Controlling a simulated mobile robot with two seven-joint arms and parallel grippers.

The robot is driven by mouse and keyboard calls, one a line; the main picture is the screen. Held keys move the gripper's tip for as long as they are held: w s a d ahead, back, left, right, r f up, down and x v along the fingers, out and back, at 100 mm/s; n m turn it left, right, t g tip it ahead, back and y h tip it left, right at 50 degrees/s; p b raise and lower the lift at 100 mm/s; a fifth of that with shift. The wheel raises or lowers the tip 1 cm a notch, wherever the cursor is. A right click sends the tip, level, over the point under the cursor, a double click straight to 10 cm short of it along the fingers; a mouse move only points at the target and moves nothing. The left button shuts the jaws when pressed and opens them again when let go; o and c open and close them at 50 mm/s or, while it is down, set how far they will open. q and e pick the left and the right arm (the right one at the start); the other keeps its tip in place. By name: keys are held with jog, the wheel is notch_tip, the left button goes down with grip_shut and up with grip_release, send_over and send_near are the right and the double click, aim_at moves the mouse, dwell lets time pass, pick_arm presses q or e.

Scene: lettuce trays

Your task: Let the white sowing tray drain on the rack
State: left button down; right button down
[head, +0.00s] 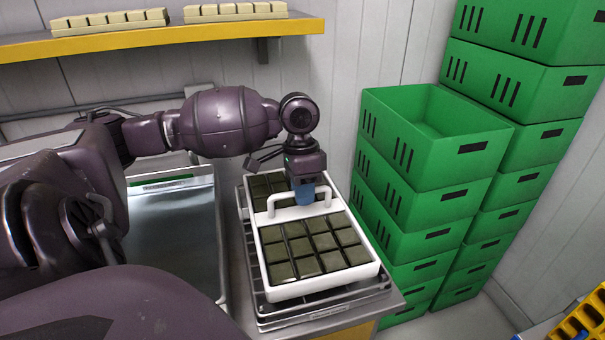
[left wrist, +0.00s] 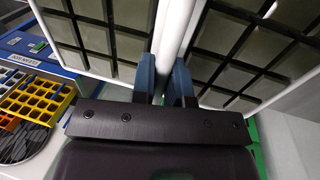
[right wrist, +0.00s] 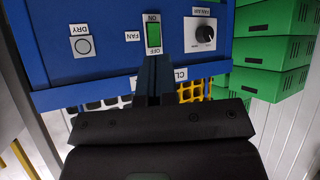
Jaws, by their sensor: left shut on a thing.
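The white sowing tray (head: 320,288), filled with dark square plugs, is level on or just above the wire rack (head: 265,308); I cannot tell if they touch. Its white handle (head: 272,205) crosses the middle. My left gripper (head: 306,194) comes from above and is shut on this handle. In the left wrist view the blue fingers (left wrist: 164,80) pinch the white handle bar (left wrist: 173,35), with plugs on both sides. My right gripper (right wrist: 154,75) is shut and empty, its fingertips just below the green fan switch (right wrist: 153,35) on a blue panel. The right gripper is not in the head view.
Stacked green crates (head: 432,170) stand close to the right of the rack. A metal basin (head: 175,235) lies to its left. A yellow-edged shelf (head: 150,40) with pale plug blocks hangs above. A white-and-black knob (right wrist: 204,35) is right of the switch.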

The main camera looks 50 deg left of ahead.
pick_arm(q)
jog(key=c, duration=1.1)
grip_release()
jog(key=shift+f, duration=0.1)
jog(key=shift+o, duration=0.2)
